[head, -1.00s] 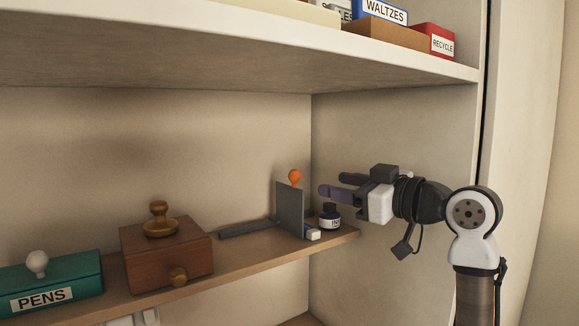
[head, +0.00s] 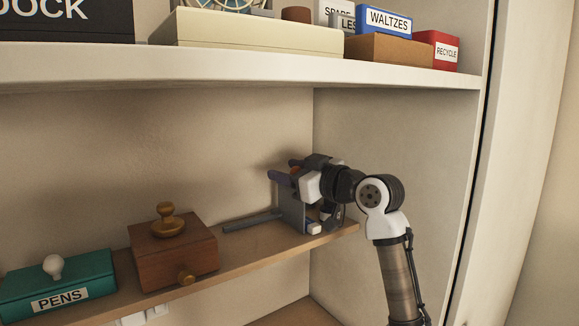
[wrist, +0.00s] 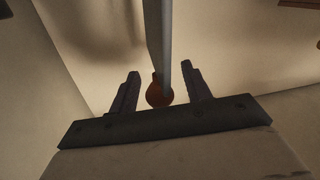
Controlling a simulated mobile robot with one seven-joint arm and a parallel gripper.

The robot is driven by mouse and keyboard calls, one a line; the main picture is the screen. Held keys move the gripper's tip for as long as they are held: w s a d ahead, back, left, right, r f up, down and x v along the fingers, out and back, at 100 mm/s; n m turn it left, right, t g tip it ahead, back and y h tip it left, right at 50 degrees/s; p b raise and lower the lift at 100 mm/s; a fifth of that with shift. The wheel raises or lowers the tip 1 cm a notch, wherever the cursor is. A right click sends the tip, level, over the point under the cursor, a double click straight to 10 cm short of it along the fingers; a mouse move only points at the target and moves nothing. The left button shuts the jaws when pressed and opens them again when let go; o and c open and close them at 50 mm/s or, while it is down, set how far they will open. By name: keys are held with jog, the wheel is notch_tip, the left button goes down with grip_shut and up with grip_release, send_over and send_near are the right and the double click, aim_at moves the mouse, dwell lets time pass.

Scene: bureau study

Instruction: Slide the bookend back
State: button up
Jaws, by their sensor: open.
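The bookend (head: 291,212) is a grey upright plate with a flat grey foot reaching left along the wooden shelf. My gripper (head: 282,169) is open at the top of the plate in the head view. In the wrist view, the plate (wrist: 158,40) runs between the two spread fingers of my gripper (wrist: 160,76), with a gap on each side. A round orange knob (wrist: 158,96) shows between the fingers by the plate. In the head view my gripper mostly hides this knob.
My gripper largely hides the ink bottle. A wooden box (head: 175,255) and a green PENS box (head: 60,285) stand left. The upper shelf (head: 230,70) overhangs; the side wall (head: 400,130) is at right.

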jog(key=shift+c, duration=0.5)
grip_shut()
jog(key=s+a+b, duration=0.3)
jog(key=s+a, duration=0.4)
jog(key=a, duration=0.2)
jog(key=shift+a, duration=0.3)
jog(key=shift+o, duration=0.5)
grip_release()
jog(key=b+v, duration=0.4)
jog(key=v, duration=1)
jog(key=shift+b, duration=0.4)
